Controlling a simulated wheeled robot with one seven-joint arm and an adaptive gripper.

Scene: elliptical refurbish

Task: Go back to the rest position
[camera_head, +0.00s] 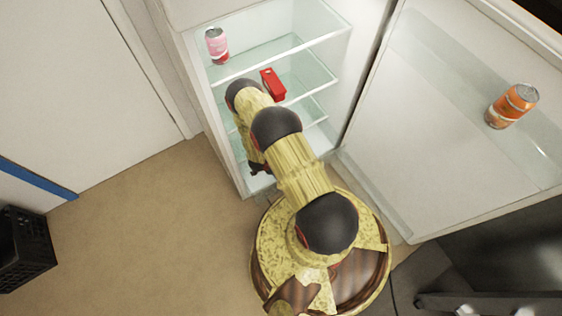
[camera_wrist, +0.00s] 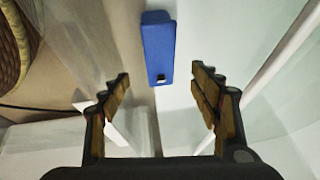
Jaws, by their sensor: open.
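My gripper (camera_wrist: 161,76) is open in the wrist view, with its two fingers spread apart and nothing between them touching either one. A blue block (camera_wrist: 158,45) with a small dark mark at its near end lies beyond the fingertips, on a pale surface. In the head view my arm reaches into the open fridge (camera_head: 216,125), and a dark part of my gripper (camera_head: 258,168) shows low beside the arm; the arm hides most of it. A red box (camera_head: 272,84) sits on a middle glass shelf just beyond the arm. I cannot tell whether it is the block in the wrist view.
A pink can (camera_head: 217,45) stands on the upper shelf. The fridge door (camera_head: 420,130) is open to the right, with an orange can (camera_head: 512,105) in its rack. A black crate (camera_head: 24,247) is at the left. The floor (camera_head: 150,235) between is clear.

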